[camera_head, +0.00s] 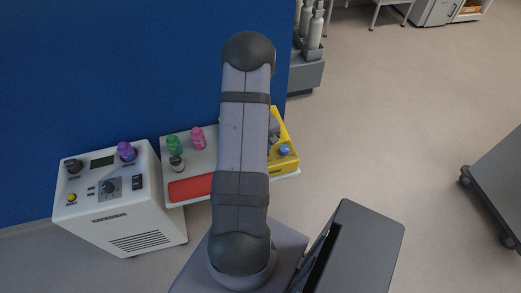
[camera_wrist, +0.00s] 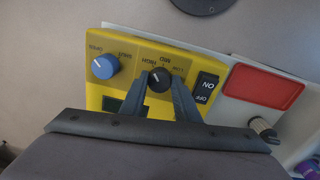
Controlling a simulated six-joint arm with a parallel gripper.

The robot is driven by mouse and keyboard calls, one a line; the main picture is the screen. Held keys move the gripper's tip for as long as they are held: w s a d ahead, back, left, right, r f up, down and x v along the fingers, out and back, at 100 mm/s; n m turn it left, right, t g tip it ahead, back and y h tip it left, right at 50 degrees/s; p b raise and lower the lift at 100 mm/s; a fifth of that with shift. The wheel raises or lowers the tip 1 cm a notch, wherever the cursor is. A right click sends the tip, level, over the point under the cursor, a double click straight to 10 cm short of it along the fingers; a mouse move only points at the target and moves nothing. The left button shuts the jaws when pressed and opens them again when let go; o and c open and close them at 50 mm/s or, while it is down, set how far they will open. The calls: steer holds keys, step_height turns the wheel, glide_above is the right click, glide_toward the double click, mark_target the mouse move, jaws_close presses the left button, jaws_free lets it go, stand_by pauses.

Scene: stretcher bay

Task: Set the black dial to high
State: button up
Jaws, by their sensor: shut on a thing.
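The black dial (camera_wrist: 159,79) sits on the face of a yellow box (camera_wrist: 92,98), with printed labels around its far side; HIGH is toward the left and LOW toward the right. A pale mark shows on the dial, but I cannot tell exactly which label it points to. My gripper (camera_wrist: 158,82) is shut on the black dial, with one finger on each side of it. In the head view the yellow box (camera_head: 291,162) is partly covered by my arm, and my gripper and the dial are hidden.
A blue knob (camera_wrist: 103,67) is left of the dial and an ON/OFF switch (camera_wrist: 206,87) right of it. A red pad (camera_wrist: 266,86) lies on the white tray (camera_head: 203,160) with several bottles. A white oxygen unit (camera_head: 116,226) with its own dial stands left. A blue wall (camera_head: 100,70) is behind.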

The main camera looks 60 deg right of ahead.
steer(key=shift+n, duration=0.5)
steer(key=shift+d, duration=0.1)
steer(key=o, duration=1)
steer(key=shift+o, duration=0.2)
steer(key=shift+w+a+r, duration=0.1)
steer(key=shift+r, duration=1.75)
steer(key=shift+a+r, duration=0.1)
steer(key=shift+r, duration=1.75)
